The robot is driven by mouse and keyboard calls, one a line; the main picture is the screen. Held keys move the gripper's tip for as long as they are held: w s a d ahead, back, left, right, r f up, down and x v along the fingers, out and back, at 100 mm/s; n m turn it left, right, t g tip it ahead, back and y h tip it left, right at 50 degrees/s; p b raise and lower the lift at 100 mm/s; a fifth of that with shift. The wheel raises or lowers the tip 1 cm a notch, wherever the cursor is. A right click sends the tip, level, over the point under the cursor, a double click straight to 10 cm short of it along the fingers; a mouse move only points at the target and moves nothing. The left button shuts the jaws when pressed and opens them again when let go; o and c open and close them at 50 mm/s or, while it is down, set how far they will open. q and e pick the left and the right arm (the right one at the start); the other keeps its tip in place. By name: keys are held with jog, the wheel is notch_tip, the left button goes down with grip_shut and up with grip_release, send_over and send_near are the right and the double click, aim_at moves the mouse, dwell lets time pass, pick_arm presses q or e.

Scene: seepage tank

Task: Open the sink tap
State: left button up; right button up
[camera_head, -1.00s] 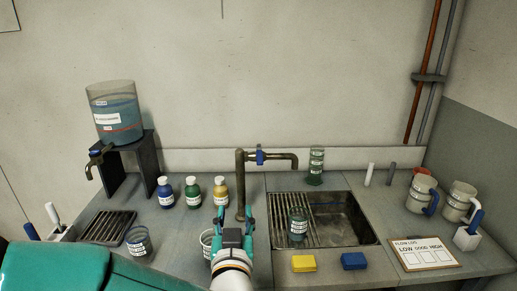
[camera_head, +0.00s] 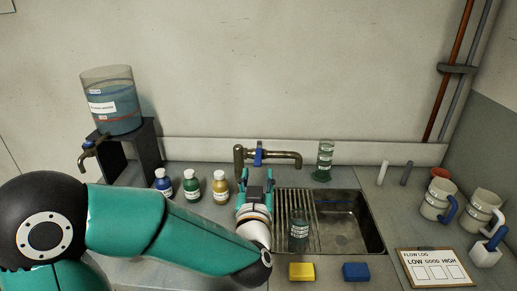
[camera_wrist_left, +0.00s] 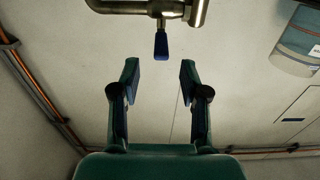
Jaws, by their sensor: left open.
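The sink tap (camera_head: 285,155) is a brown metal pipe whose spout reaches right towards the sink. Its blue lever (camera_head: 259,154) sits on the horizontal pipe; in the left wrist view the lever (camera_wrist_left: 161,46) shows near the top. My left gripper (camera_head: 257,176) is open and empty, just below and in front of the lever in the head view. In the left wrist view its two fingers (camera_wrist_left: 160,75) are spread, with the lever beyond their tips and roughly between them, apart from both. My right gripper is in neither view.
The sink (camera_head: 345,225) holds a labelled beaker (camera_head: 299,231) on its rack. Blue, green and yellow (camera_head: 220,188) bottles stand left of my gripper. A green cylinder (camera_head: 324,160) stands behind the sink.

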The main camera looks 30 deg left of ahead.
aim_at(258, 149)
pick_arm(q)
jog(key=p+x, duration=0.2)
jog(key=x, duration=0.8)
jog(key=shift+w+a+p, duration=0.2)
jog(key=shift+a+p, duration=0.05)
jog(key=shift+p, duration=0.1)
grip_shut()
jog(key=shift+a, duration=0.1)
